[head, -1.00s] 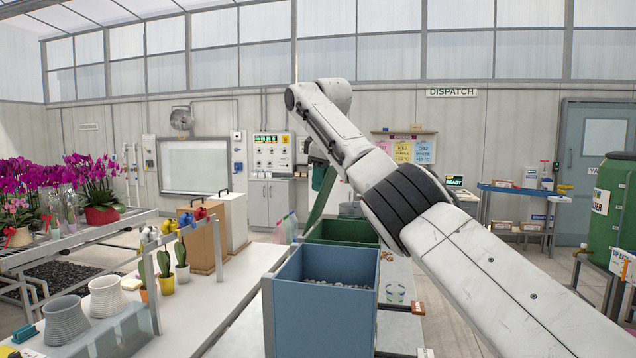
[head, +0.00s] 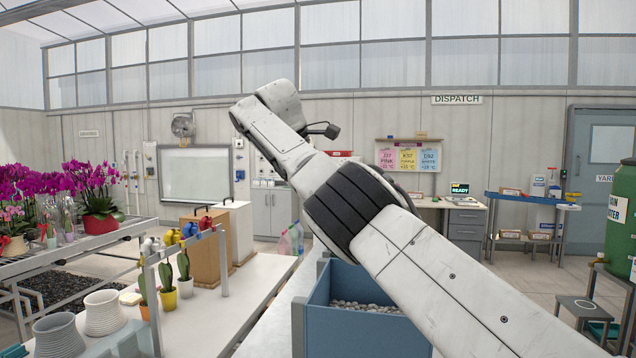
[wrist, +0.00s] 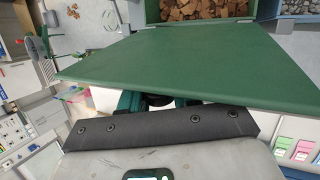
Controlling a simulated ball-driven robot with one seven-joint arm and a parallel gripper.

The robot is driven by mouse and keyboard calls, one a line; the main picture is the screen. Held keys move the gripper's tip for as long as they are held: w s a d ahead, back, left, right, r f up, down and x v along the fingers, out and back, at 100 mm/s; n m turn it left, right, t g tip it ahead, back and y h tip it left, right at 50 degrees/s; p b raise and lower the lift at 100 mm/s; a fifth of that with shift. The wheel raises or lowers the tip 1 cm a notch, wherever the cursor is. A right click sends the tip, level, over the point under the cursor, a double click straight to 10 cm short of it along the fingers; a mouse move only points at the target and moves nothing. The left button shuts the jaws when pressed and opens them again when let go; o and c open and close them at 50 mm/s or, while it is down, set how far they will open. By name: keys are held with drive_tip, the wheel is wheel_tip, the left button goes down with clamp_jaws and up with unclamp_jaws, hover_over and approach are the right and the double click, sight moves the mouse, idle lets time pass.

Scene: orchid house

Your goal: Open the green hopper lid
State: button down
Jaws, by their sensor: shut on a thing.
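The green hopper lid (wrist: 170,62) fills the middle of the wrist view as a broad flat panel. It stands raised, and the green hopper (wrist: 150,12) behind it shows brown bark chips inside. My gripper (wrist: 156,101) is shut at the lid's near edge; the lid hides its fingertips and the exact grip. In the head view my arm hides the gripper, the lid and the green hopper.
A blue hopper (head: 350,318) of grey stones stands in front, under my arm. A white bench (head: 245,300) with potted cacti (head: 184,275) and watering cans is on the left. Floor is clear on the right, before a small step stool (head: 583,308).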

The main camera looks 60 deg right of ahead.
drive_tip(key=shift+d, duration=0.1)
idle(0.4)
drive_tip(key=c, duration=0.9)
unclamp_jaws()
drive_tip(key=shift+o, duration=0.2)
drive_tip(key=p+v, duration=0.6)
drive_tip(key=v, duration=0.4)
drive_tip(key=shift+w+r, duration=0.2)
drive_tip(key=shift+r, duration=0.05)
drive_tip(key=shift+a, duration=0.25)
